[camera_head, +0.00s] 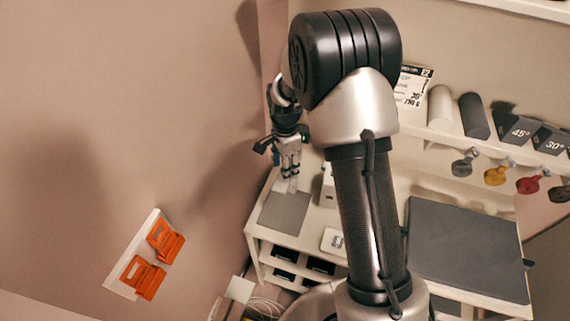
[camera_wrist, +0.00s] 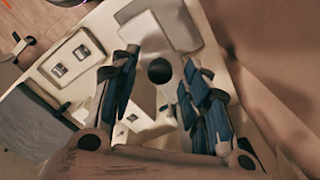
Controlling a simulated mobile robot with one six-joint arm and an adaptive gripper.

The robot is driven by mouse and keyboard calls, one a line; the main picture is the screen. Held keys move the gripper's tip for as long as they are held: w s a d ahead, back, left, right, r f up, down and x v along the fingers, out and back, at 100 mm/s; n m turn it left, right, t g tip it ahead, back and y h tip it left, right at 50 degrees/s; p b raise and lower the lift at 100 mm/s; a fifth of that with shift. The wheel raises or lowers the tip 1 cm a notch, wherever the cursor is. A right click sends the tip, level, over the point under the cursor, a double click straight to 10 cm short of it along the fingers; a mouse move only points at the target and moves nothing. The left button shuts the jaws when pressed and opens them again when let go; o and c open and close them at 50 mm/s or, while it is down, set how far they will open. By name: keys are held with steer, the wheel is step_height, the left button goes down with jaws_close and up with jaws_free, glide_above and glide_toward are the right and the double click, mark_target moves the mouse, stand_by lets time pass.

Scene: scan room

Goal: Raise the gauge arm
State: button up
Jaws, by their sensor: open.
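My gripper (camera_head: 287,163) is open and points down over the left end of the white cabinet top. In the wrist view its two fingers stand apart, with the gap between the tips (camera_wrist: 161,60) empty of any gripped thing. A black round part (camera_wrist: 159,71) shows between the fingertips, with a pale piece (camera_wrist: 142,97) just below it. They may belong to the gauge, but I cannot tell which part is its arm. In the head view a small pale piece (camera_head: 287,186) shows just under the fingers. Whether the fingers touch it is unclear.
A grey pad (camera_head: 283,213) lies on the cabinet under my gripper, with a white box (camera_head: 327,190) beside it. A large dark pad (camera_head: 465,250) lies to the right. A shelf with angle blocks (camera_head: 515,128) and hanging coloured knobs is behind. Orange brackets (camera_head: 165,241) are at left.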

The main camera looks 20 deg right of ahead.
steer(key=shift+r, duration=0.1)
step_height(320, 180, up, 12)
stand_by(0.4)
stand_by(0.4)
steer(key=s+r+n+t+b, duration=0.1)
steer(key=s+r+n+b, duration=0.1)
steer(key=s+r+n, duration=0.3)
steer(key=s+r+n+t+b, duration=0.1)
steer(key=s+r+n+b, duration=0.15)
steer(key=s, duration=0.55)
steer(key=s+f+n+t+b, duration=0.2)
steer(key=s+n+b, duration=0.2)
steer(key=s+n, duration=0.4)
steer(key=s, duration=0.7)
steer(key=shift+s+f+t, duration=0.3)
steer(key=shift+s+f, duration=0.05)
steer(key=shift+f, duration=0.05)
